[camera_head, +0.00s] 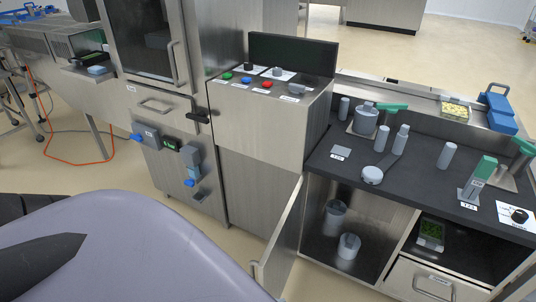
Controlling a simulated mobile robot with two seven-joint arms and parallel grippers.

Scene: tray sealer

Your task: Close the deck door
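The deck door (281,243) is a grey metal panel under the left end of the dark deck (330,172). It stands open, swung out toward me, with a small handle (255,272) near its lower free edge. The open compartment (375,215) behind it shows two grey cylindrical containers, one at the back (334,217) and one nearer the front (348,247). Neither of my grippers can be made out in the view. A large pale purple part of my own body fills the lower left and hides the floor there.
A control box (262,133) with coloured buttons and a tall metal cabinet (165,110) stand left of the deck. Several grey cylinders and green-handled tools stand on the deck. A drawer (432,283) sits right of the compartment. An orange hose (75,162) lies at far left.

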